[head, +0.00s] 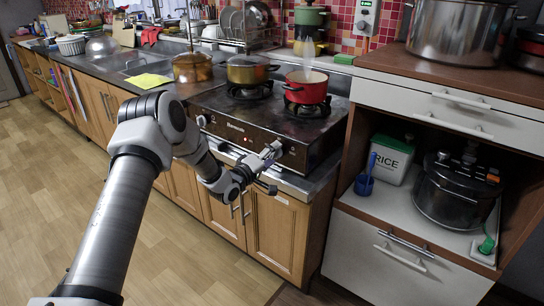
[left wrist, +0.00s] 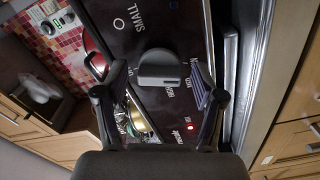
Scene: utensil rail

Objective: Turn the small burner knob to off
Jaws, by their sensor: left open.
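The small burner knob (left wrist: 160,64) is dark grey and sits on the stove's dark front panel, beside the word SMALL, in the left wrist view. In the head view the left gripper (head: 268,156) is at the right part of the stove (head: 235,135) front and largely hides the knob. My right gripper is not in view.
A red pot (head: 306,88) and a brass-coloured pot (head: 250,72) stand on the stove's burners. Another knob (head: 201,121) is at the left of the front panel, and a red light (head: 247,139) glows between. A wooden cabinet with shelf (head: 400,205) stands right; the floor is clear.

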